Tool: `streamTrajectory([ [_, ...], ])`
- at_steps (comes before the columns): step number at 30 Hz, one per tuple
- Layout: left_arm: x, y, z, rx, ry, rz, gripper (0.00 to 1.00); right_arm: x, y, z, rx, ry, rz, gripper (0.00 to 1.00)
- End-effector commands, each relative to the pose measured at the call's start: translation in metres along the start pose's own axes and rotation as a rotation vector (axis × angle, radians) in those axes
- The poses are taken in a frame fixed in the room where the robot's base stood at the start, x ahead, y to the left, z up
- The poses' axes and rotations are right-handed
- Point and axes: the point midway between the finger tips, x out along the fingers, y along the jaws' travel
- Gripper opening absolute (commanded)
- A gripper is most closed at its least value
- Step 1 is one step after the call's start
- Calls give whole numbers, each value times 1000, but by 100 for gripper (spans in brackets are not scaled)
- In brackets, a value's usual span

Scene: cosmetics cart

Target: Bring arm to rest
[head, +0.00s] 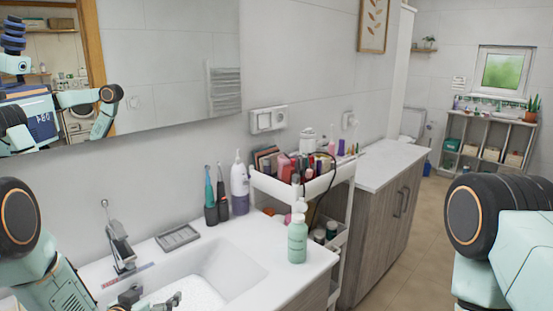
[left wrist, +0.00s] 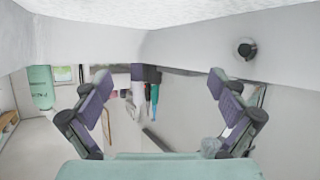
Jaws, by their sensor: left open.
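My left gripper (head: 150,299) is low over the white sink basin (head: 222,268) in the head view, partly cut off by the bottom edge. In the left wrist view my left gripper (left wrist: 161,82) has its two fingers spread wide with nothing between them. That view is upside down, with the sink at its top. My left arm comes in from the lower left of the head view. My right arm (head: 495,215) shows at the right edge; its gripper is out of view.
A green bottle (head: 298,241) stands on the sink's right rim. Electric toothbrushes (head: 215,197), a white-purple bottle (head: 240,188) and a grey soap dish (head: 178,237) stand behind the basin. A tap (head: 118,243) rises near my left arm. A loaded white cart (head: 327,181) stands beside the sink.

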Motion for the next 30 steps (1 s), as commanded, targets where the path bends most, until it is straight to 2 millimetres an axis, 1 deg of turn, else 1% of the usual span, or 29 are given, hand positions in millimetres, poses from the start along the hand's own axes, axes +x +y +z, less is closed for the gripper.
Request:
streamTrajectory([
  [1,-3,5,-6,7,-3,4,97,-8,1,-5,0,7,2,26],
  [3,-5,9,-11,18,-6,7,97,-14,1,-10,-3,16,5,26],
  [10,-11,18,-18,39,-15,13,97,-26,3,-20,-8,32,12,26],
  [21,-13,19,-19,44,-17,15,97,-28,2,-20,-11,35,13,26],
  [30,-14,20,-18,48,-14,16,97,-26,1,-16,-2,26,11,26],
])
